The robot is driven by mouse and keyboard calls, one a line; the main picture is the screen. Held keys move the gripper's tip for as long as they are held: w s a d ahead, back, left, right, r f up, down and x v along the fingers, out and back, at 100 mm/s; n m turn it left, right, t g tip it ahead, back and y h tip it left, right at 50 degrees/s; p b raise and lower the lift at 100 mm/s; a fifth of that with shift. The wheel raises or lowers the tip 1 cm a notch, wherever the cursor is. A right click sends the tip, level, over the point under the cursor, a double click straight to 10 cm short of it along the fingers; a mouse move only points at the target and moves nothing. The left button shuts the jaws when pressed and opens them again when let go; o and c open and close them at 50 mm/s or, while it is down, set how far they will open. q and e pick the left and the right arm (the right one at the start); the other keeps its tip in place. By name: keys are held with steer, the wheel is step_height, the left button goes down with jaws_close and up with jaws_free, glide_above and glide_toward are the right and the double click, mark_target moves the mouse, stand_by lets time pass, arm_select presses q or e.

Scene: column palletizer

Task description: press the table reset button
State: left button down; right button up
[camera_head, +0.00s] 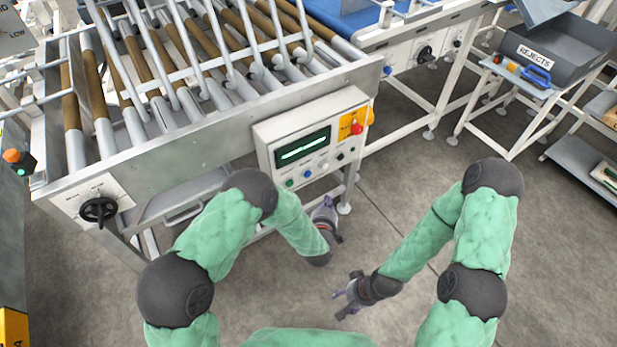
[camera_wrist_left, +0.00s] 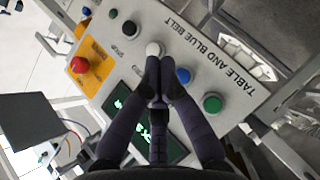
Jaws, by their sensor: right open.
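The control panel (camera_head: 262,134) is a pale box on the side of the roller table. In the left wrist view it is lettered "TABLE AND BLUE BELT" and carries a white button (camera_wrist_left: 153,49), a blue button (camera_wrist_left: 183,76), a green button (camera_wrist_left: 212,103) and a black knob (camera_wrist_left: 130,28). I cannot read which one is reset. My left gripper (camera_head: 327,204) is below the panel's button row; in its wrist view the fingertips (camera_wrist_left: 160,62) are together and overlap the white button's lower edge. Contact cannot be told. My right gripper (camera_head: 340,293) is open and empty over the floor.
A red emergency stop (camera_head: 356,128) on a yellow plate sits at the panel's right end, beside a lit screen (camera_head: 302,148). The roller table (camera_head: 225,120) fills the upper left. A grey rejects bin (camera_head: 565,50) stands upper right. The floor between is clear.

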mark_target(308, 174)
arm_select(q)
steer(key=w+a+b, duration=0.2)
steer(key=w+a, duration=0.3)
steer(key=w, duration=0.2)
stand_by(0.5)
steer(key=shift+w+a, duration=0.2)
stand_by(1.2)
steer(key=shift+w+a, duration=0.15)
steer(key=shift+w, duration=0.05)
steer(key=shift+w+a+b, duration=0.25)
steer(key=shift+w+b, duration=0.15)
steer(key=shift+b, duration=0.1)
stand_by(1.0)
steer(key=shift+s+d, duration=0.1)
steer(key=shift+s, duration=0.05)
steer(key=shift+s+d, duration=0.4)
steer(key=shift+s, duration=0.2)
